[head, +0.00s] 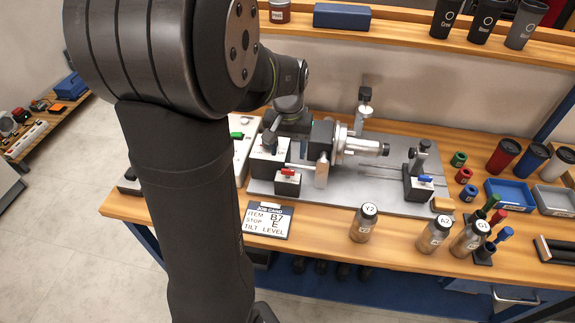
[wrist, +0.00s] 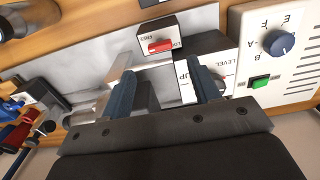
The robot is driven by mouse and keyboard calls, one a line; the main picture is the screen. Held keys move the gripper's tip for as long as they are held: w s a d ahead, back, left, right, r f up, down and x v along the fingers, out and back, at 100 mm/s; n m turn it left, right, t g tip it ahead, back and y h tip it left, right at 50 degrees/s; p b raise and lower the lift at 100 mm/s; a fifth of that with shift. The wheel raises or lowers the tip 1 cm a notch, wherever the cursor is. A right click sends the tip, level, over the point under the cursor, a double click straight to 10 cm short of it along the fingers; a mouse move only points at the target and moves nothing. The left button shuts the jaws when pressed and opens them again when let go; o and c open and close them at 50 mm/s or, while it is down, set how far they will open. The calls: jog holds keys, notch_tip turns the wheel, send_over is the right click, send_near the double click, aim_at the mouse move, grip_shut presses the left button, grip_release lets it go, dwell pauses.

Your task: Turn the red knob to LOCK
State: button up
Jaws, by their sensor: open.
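The red knob (wrist: 160,46) is a small bar on a white-topped block with a dark side (wrist: 158,30) in the wrist view. FREE is printed near its left end and LOCK, partly hidden, near its right; which one it points to I cannot tell. In the head view the red knob (head: 288,172) sits on its block at the front edge of the grey plate. My gripper (wrist: 161,66) is open and empty. Its two blue-grey fingers appear on either side below the knob in the wrist view, apart from it. The fingers are not clear in the head view.
A box marked LEVEL and UP (wrist: 215,65) stands right of the knob. A control panel has a blue dial (wrist: 279,43) and green button (wrist: 260,82). In the head view, a chuck (head: 350,143) stands right of the knob, and a job card (head: 267,220) and bottles (head: 363,222) in front.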

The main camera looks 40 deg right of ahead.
aim_at(288, 170)
notch_tip(288, 170, down, 7)
dwell(0.3)
jog(key=c, duration=1)
